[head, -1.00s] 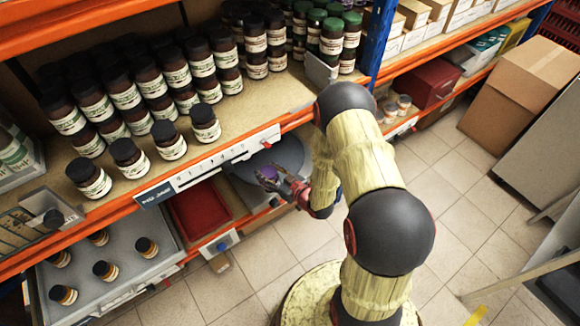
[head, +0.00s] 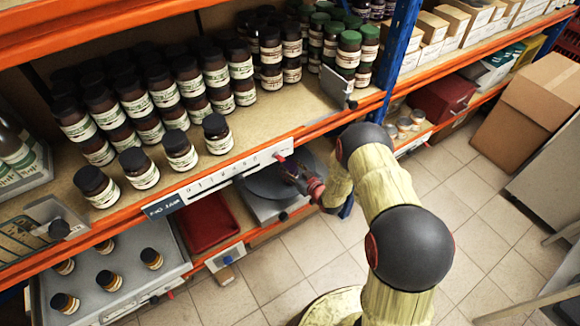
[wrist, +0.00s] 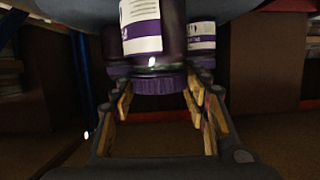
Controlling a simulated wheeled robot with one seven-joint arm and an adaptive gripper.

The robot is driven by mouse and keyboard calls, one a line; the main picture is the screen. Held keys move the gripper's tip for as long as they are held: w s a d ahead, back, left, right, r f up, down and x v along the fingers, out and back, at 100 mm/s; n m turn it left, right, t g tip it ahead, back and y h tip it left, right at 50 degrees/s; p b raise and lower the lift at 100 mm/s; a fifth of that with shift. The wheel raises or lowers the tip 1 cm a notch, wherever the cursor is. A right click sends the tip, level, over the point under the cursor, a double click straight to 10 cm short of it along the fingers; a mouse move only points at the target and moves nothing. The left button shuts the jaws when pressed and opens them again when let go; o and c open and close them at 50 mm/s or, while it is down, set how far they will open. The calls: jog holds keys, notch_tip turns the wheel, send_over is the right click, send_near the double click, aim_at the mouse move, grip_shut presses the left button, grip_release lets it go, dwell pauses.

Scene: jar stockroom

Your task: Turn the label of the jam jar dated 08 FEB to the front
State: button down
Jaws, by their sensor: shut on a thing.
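A dark jar with a purple lid (wrist: 158,84) and a white and purple label (wrist: 141,27) is between the fingers of my gripper (wrist: 160,103) in the wrist view, lid toward the picture's bottom. My gripper is shut on this jar. The date on its label is too small to read. A second purple-lidded jar (wrist: 202,38) shows behind it to the right, partly hidden. In the head view my gripper (head: 291,172) is at a dark round plate (head: 268,183) below the shelf edge; the held jar is hard to make out there.
Rows of dark jars (head: 160,88) stand on the shelf above, with green-lidded jars (head: 347,50) at the right. The orange shelf edge (head: 330,127) runs close above my gripper. A red tray (head: 207,222) and a grey tray with small jars (head: 135,282) lie to the left.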

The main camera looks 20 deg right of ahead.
jog(key=shift+w+f, duration=0.1)
jog(key=shift+f, duration=0.25)
jog(key=shift+a+f, duration=0.1)
jog(key=shift+a, duration=0.05)
jog(key=m+h+p, duration=0.1)
jog(key=m+h, duration=0.1)
jog(key=shift+t+h, duration=0.3)
jog(key=shift+h, duration=0.1)
jog(key=m+h+b, duration=0.1)
jog(key=m+h, duration=0.1)
jog(key=h, duration=0.1)
jog(key=shift+m+h+b, duration=0.5)
jog(key=shift+m+h, duration=0.6)
jog(key=shift+m, duration=0.1)
jog(key=shift+f+b, duration=0.2)
jog(key=shift+b, duration=0.15)
jog(key=c, duration=1)
grip_release()
jog(key=shift+o, duration=0.6)
